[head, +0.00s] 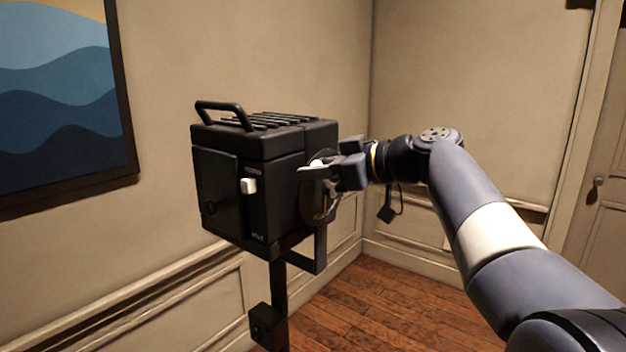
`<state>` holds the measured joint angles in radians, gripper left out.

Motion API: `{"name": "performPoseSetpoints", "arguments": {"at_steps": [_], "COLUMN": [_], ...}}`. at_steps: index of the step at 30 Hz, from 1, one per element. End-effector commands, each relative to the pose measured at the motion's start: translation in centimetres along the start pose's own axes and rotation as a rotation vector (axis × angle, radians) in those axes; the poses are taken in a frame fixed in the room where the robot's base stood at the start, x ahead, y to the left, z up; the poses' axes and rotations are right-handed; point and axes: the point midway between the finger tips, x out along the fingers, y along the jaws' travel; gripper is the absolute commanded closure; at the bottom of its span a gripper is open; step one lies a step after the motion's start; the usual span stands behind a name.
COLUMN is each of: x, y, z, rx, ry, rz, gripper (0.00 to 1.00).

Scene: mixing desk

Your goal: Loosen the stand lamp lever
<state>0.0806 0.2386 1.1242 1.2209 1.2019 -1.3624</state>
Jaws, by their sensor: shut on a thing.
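The stand lamp (245,175) is a black box-shaped head with a top handle, on a dark upright stand. My gripper (312,172) is at the right side of the lamp head, reaching in from the right. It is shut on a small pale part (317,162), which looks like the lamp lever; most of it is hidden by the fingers. A white knob (248,185) sits on the lamp's front side, apart from my gripper. A dark, round-edged part hangs just below the fingers and is partly hidden.
The stand's pole (279,290) goes down below the lamp, with a black block (266,325) low on it. A framed picture (65,100) hangs on the left wall. A door (605,190) is at the far right. Wooden floor (345,305) is open right of the stand.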

Motion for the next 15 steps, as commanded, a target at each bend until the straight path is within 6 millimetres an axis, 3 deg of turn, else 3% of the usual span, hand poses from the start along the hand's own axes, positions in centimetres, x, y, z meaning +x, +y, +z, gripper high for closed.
{"name": "performPoseSetpoints", "arguments": {"at_steps": [15], "x": [-0.7], "y": [3.2], "z": [-0.8], "rx": [0.459], "ry": [0.069], "rz": [-0.106], "gripper": [1.0]}}
